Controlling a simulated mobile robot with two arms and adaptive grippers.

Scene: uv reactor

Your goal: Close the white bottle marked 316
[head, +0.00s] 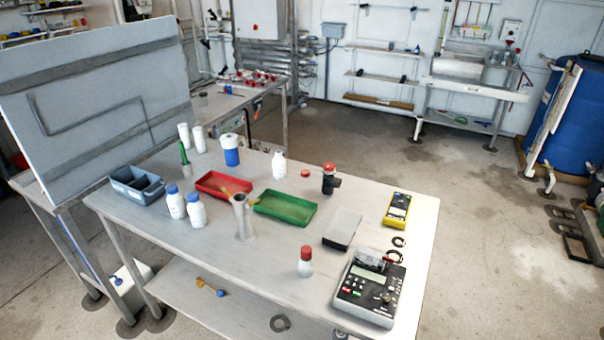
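Several white bottles stand upright on the grey table (395,235); no number such as 316 can be read on any of them. A white bottle (279,167) near the back edge shows no coloured cap. Two white bottles (176,204) (196,213) at the left have blue caps. A small white bottle (305,267) at the front has a red cap. A small red cap-like piece (305,173) lies right of the uncapped-looking bottle. Neither of my grippers is in view.
A red tray (215,190), a green tray (268,212), a grey divided bin (125,192), a blue-and-white container (231,157), a black red-topped valve (330,182), a grey box (342,230), a yellow meter (397,211) and a control device (357,300) occupy the table.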

